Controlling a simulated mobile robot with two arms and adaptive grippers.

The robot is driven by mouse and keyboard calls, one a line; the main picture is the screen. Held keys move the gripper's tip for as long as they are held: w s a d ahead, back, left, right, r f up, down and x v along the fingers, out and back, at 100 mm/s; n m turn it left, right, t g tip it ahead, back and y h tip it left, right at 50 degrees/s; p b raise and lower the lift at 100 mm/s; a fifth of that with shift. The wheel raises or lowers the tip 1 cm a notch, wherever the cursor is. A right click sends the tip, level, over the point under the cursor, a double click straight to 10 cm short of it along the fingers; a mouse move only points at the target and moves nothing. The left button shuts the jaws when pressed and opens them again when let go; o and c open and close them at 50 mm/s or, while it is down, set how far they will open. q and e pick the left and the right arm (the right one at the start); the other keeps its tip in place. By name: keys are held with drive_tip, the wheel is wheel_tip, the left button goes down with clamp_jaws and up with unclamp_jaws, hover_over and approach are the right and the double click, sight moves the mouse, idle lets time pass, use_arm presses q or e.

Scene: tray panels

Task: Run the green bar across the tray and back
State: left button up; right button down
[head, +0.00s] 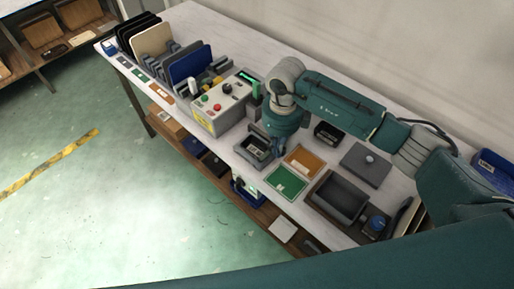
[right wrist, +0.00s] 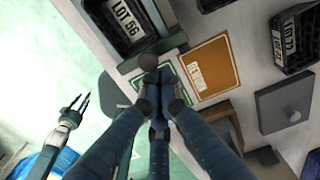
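A dark grey-green strip (right wrist: 176,50), perhaps the green bar, lies along the tray's near side. A round dark knob (right wrist: 148,61) shows by it. My right gripper (right wrist: 161,80) is above this side with its fingers drawn together near the knob. Whether they pinch it is hidden. My left gripper (right wrist: 77,106) shows in the right wrist view beyond the table edge, its prongs apart and empty.
A green-framed card (head: 286,181) and an orange card (head: 304,161) lie beside the tray. A grey bin (head: 337,198) and a knobbed lid (head: 366,164) are to the right. A control box (head: 222,104) and a rack of panels (head: 189,64) are to the left.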

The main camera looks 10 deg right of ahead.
drive_tip(key=shift+w+a+b, duration=1.2)
drive_tip(key=shift+w+b, duration=0.25)
drive_tip(key=shift+w, duration=0.05)
drive_tip(key=shift+w+a+b, duration=1.15)
drive_tip(key=shift+w+b, duration=0.25)
drive_tip(key=shift+w, duration=0.15)
drive_tip(key=shift+w+a+b, duration=1.2)
drive_tip(key=shift+w+b, duration=0.25)
drive_tip(key=shift+w, duration=0.05)
drive_tip(key=shift+s+d, duration=0.1)
drive_tip(key=shift+s, duration=0.05)
drive_tip(key=shift+s+d+r+p, duration=0.1)
drive_tip(key=shift+s+d+p, duration=0.1)
drive_tip(key=shift+p, duration=0.1)
wheel_tip(320, 180, up, 7)
drive_tip(key=p, duration=0.3)
drive_tip(key=shift+p, duration=0.3)
